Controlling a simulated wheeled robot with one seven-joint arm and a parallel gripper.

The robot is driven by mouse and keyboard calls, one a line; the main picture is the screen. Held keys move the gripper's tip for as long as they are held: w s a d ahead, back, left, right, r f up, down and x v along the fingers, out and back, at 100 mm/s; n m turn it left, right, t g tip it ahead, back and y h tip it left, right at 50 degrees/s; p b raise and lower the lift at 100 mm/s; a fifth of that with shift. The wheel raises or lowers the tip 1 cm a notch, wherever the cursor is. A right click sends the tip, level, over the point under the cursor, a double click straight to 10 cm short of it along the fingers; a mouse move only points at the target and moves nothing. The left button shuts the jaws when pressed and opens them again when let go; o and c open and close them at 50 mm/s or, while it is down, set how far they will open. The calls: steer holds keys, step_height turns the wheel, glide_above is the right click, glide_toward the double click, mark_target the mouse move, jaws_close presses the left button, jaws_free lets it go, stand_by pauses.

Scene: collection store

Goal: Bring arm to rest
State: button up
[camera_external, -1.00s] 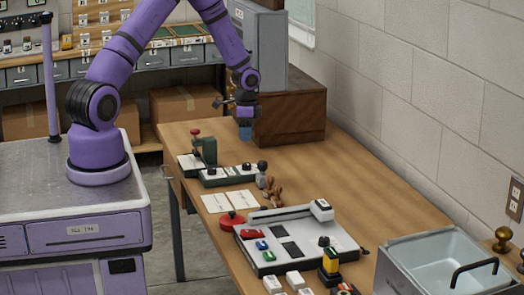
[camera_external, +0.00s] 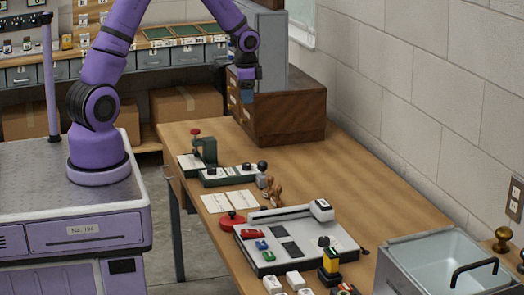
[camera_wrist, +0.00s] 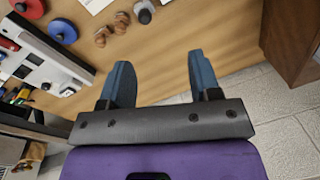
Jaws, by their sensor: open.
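My purple arm reaches from its base over the wooden table (camera_external: 345,190). My gripper (camera_external: 247,95) hangs in front of the brown wooden cabinet at the table's far end, well above the tabletop. In the wrist view, its two blue fingers (camera_wrist: 160,82) stand wide apart with nothing between them. The gripper is open and empty, and it touches nothing that I can see.
The wooden cabinet (camera_external: 290,117) stands close behind the gripper, with a grey box on top. A green press (camera_external: 205,150), paper cards (camera_external: 230,201), a grey board (camera_external: 290,240) and a metal basin (camera_external: 440,255) stand on the table.

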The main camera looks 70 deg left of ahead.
steer(key=s+d+r+n+t, duration=0.1)
steer(key=s+d+r, duration=0.45)
steer(key=r, duration=0.35)
steer(key=s+d+r+n+t, duration=0.1)
steer(key=s+d+r, duration=0.45)
steer(key=r, duration=0.45)
steer(key=s+d+r+t, duration=0.1)
steer(key=s+d, duration=0.3)
steer(key=s, duration=0.5)
steer(key=s+d+r+n+t+h, duration=0.1)
steer(key=s+d+r, duration=0.3)
steer(key=s, duration=0.5)
steer(key=shift+d+r+n, duration=0.2)
steer(key=shift+r+n, duration=0.1)
steer(key=shift+r, duration=0.05)
stand_by(0.5)
